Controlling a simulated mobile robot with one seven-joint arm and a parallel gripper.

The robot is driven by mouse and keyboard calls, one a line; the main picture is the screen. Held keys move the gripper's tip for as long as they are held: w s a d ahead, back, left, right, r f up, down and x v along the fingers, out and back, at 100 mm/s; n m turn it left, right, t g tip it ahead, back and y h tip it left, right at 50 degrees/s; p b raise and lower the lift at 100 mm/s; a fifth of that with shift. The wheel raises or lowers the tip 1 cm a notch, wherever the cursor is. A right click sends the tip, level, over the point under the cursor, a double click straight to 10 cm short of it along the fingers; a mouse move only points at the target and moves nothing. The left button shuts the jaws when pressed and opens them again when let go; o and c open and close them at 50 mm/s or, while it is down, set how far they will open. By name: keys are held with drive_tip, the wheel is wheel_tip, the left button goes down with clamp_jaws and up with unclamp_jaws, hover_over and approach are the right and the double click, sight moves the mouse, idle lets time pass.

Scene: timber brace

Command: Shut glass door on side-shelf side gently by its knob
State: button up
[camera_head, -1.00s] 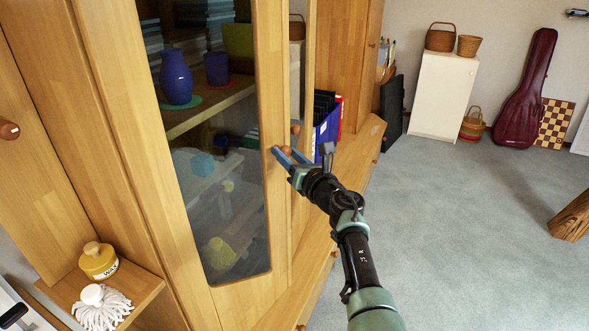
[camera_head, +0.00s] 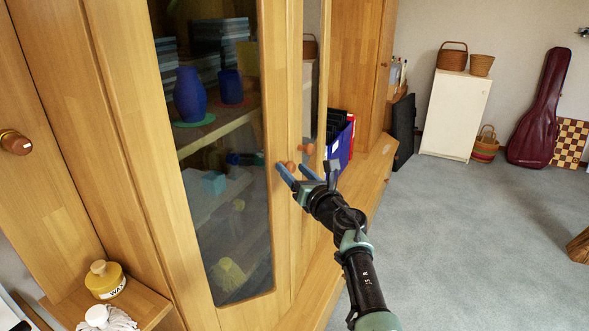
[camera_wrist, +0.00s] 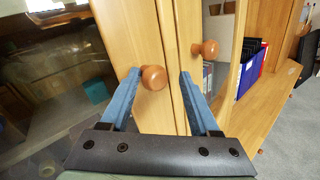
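The glass door on the side-shelf side (camera_head: 281,230) is the left of two glass doors on the wooden cabinet. It looks nearly flush with its neighbour; I cannot tell whether a small gap remains. Its round brown knob (camera_wrist: 154,77) sits between my gripper's fingers in the wrist view, closer to the left finger. In the head view the knob (camera_head: 291,167) shows just at the fingertips. My gripper (camera_head: 297,172) is open, its two blue fingers apart on either side of the knob.
The other glass door's knob (camera_wrist: 208,48) is just right of my fingers. Blue binders (camera_head: 340,148) stand on the ledge farther right. The small side shelf (camera_head: 148,304) at lower left holds a wax bottle (camera_head: 105,281) and a mop head (camera_head: 106,318). The carpet at right is mostly clear.

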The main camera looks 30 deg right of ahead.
drive_tip(key=shift+w+a+r, duration=0.2)
drive_tip(key=shift+w+r, duration=0.05)
drive_tip(key=shift+r, duration=0.25)
drive_tip(key=shift+w+a+r, duration=0.2)
drive_tip(key=shift+r, duration=0.3)
drive_tip(key=shift+s, duration=0.1)
drive_tip(key=s+f+p, duration=0.1)
drive_tip(key=p, duration=0.2)
drive_tip(key=shift+s, duration=0.15)
drive_tip(key=s+a+p, duration=0.1)
drive_tip(key=s+p, duration=0.4)
drive_tip(key=s, duration=0.7)
drive_tip(key=shift+a+f, duration=0.15)
drive_tip(key=shift+f, duration=0.3)
